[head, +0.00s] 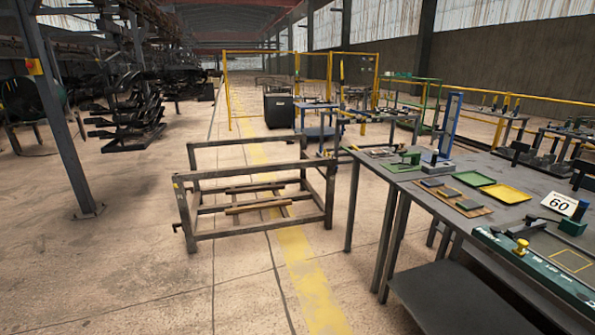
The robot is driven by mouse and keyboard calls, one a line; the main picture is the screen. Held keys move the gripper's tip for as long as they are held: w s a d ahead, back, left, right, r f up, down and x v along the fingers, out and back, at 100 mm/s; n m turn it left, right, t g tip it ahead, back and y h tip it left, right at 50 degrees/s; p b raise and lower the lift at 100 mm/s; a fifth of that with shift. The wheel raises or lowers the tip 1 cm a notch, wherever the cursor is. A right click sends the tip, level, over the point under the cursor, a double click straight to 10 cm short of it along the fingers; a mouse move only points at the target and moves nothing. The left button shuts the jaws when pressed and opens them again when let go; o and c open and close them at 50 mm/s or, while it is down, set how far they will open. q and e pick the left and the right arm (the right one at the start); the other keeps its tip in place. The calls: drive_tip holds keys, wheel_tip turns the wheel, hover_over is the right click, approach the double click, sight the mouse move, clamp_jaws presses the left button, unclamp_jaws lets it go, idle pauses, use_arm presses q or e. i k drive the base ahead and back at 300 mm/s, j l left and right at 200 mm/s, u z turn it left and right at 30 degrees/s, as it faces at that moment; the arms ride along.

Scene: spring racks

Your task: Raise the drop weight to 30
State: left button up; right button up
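A tall narrow blue upright frame (449,124) stands at the far part of the grey workbench (411,192), on the right of the head view. A small grey base piece (436,163) is at its foot. It may be the drop weight's stand, but the weight itself and any scale marks are too small to make out. No number 30 is readable. Neither of my grippers is in view.
The front left floor is clear.

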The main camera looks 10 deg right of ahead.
sight(436, 133)
drive_tip(key=i+u, duration=0.15)
drive_tip(key=i, duration=2.05)
drive_tip(key=i+z, duration=0.65)
drive_tip(key=z, duration=0.2)
drive_tip(key=i+j+z, duration=0.15)
drive_tip(key=i+z, duration=0.25)
drive_tip(key=i+j+z, duration=0.25)
drive_tip(key=z, duration=0.2)
